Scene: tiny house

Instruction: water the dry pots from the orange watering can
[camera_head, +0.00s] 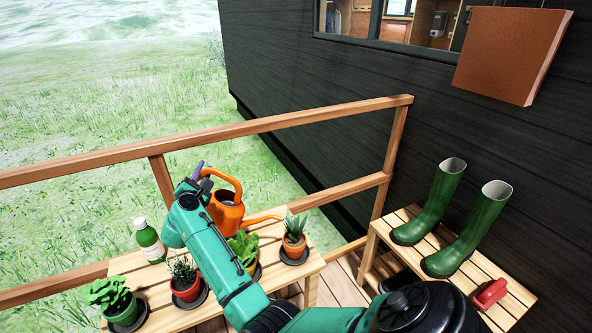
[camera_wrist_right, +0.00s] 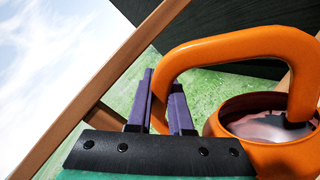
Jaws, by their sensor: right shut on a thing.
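The orange watering can (camera_head: 227,217) is at the back of the slatted wooden bench (camera_head: 152,281). My right gripper (camera_head: 201,176) is shut on its handle; the wrist view shows the purple fingers (camera_wrist_right: 165,108) at the handle's left side and the can's open top (camera_wrist_right: 262,122). The can looks near upright, its spout pointing right toward the terracotta aloe pot (camera_head: 293,246). I cannot tell whether it touches the bench. A red pot (camera_head: 187,290) and a green pot (camera_head: 124,312) stand left, on dark saucers. A leafy plant (camera_head: 243,246) is partly behind my arm. Soil wetness is unclear. My left gripper is out of view.
A green bottle with a white cap (camera_head: 149,242) stands on the bench's back left. A wooden railing (camera_head: 280,122) runs behind. At right, green boots (camera_head: 470,230) and a red object (camera_head: 489,293) stand on another slatted bench (camera_head: 405,262) by the dark wall.

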